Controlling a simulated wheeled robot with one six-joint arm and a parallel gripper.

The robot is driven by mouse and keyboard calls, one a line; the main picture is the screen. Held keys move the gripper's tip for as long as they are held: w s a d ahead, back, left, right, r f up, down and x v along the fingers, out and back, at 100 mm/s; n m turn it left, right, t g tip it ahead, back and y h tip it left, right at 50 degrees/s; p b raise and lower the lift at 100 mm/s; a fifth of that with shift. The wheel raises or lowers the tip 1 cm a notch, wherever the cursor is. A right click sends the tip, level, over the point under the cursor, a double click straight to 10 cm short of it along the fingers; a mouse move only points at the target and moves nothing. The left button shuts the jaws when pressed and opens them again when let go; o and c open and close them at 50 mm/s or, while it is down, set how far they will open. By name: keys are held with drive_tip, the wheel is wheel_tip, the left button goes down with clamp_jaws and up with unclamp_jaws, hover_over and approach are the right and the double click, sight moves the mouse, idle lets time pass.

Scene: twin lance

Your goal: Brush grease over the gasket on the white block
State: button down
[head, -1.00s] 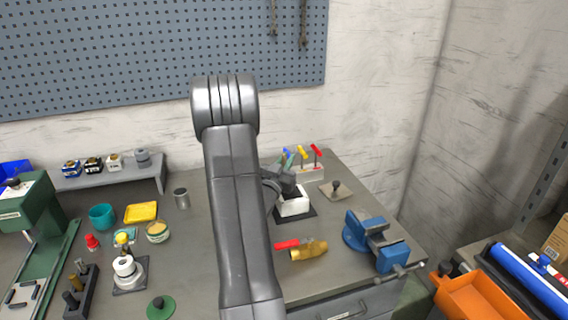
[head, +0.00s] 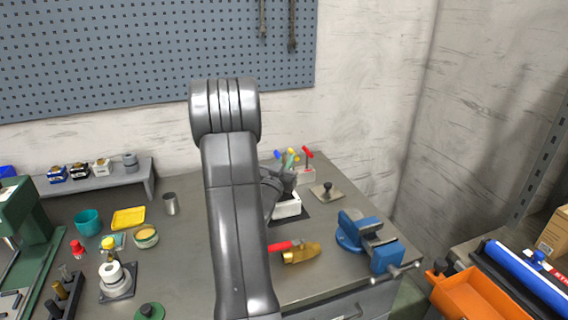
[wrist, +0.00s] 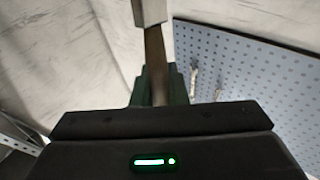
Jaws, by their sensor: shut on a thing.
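The white block (head: 287,208) stands on a dark mat on the bench, right of my forearm in the head view. My gripper (head: 282,181) is low over it and hides part of its top, so I cannot make out the gasket. In the wrist view my gripper (wrist: 161,88) is shut on a brown-handled tool (wrist: 156,55) with a pale grey end, which looks like the brush. Its tip is out of sight, and I cannot tell whether it touches the block. An open round tin (head: 146,236) with yellowish contents, perhaps the grease, stands on the left.
Behind the block is a holder with coloured T-handles (head: 307,160). A plate with a black knob (head: 327,191) lies right of the block. A blue vise (head: 368,240) and a red-handled brass valve (head: 298,252) are nearer. A teal cup (head: 87,222) stands left.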

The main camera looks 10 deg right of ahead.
drive_tip(key=shift+d+b, duration=0.3)
drive_tip(key=shift+d, duration=0.05)
drive_tip(key=shift+b, duration=0.5)
drive_tip(key=shift+a, duration=0.2)
drive_tip(key=shift+a+b, duration=1.25)
drive_tip(key=shift+a, duration=1.1)
drive_tip(key=shift+s+d+f+b, duration=0.1)
drive_tip(key=shift+s+d+b, duration=0.25)
drive_tip(key=shift+d+b, duration=0.4)
drive_tip(key=shift+s+d+r+b, duration=0.1)
drive_tip(key=shift+s+d+b, duration=0.25)
drive_tip(key=shift+d+b, duration=0.35)
drive_tip(key=shift+s+d+f+b, duration=0.1)
drive_tip(key=shift+s+d+b, duration=0.25)
drive_tip(key=shift+d+b, duration=0.35)
drive_tip(key=shift+d, duration=0.2)
drive_tip(key=shift+w+d+b, duration=0.15)
drive_tip(key=shift+d+b, duration=0.2)
drive_tip(key=shift+d, duration=0.15)
